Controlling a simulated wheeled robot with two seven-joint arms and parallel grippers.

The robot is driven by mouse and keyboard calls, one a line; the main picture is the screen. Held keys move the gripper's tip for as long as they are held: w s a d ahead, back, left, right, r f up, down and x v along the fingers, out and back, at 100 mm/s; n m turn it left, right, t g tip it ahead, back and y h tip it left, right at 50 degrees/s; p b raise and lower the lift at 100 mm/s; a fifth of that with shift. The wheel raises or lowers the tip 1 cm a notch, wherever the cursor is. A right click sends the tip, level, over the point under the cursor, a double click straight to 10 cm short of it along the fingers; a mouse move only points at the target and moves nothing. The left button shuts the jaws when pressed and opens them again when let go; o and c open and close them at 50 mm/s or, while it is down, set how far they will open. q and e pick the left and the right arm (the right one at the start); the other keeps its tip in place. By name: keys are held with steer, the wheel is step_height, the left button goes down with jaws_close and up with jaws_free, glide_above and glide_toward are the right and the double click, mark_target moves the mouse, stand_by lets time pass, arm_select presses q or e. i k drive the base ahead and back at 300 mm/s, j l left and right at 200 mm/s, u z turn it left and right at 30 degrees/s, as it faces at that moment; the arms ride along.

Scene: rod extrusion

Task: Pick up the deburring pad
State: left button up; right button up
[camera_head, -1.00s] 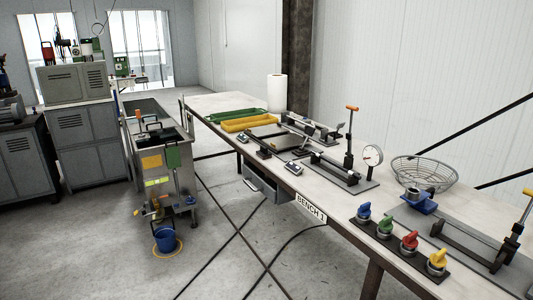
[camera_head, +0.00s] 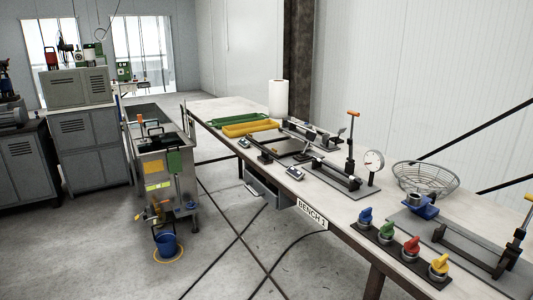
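I cannot pick out a deburring pad for certain in the head view. The long workbench (camera_head: 226,104), labelled BENCH 1, runs from the back to the front right. Small dark-and-grey items lie along its near edge, one by the trays (camera_head: 244,142) and one further forward (camera_head: 295,173); they are too small to name. Neither of my grippers is in view.
The bench carries a yellow tray (camera_head: 250,129), a green tray (camera_head: 232,116), a paper roll (camera_head: 278,98), a dial gauge (camera_head: 373,160), a wire basket (camera_head: 452,180) and coloured knobs. A wheeled tank (camera_head: 155,168) and blue bucket (camera_head: 166,244) stand left. Cables cross the open floor.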

mark_target(265, 159)
steer(key=i+z, duration=0.1)
steer(key=z, duration=0.45)
steer(key=i+j+z, duration=0.4)
steer(key=j+z, duration=0.15)
steer(key=i+j, duration=0.15)
steer(key=j, duration=0.15)
steer(key=i+j+z, duration=0.1)
steer(key=j, duration=0.25)
steer(key=i+j, duration=0.2)
steer(key=j, duration=0.15)
steer(key=i+j, duration=0.15)
steer(key=j, duration=0.15)
steer(key=z, duration=0.05)
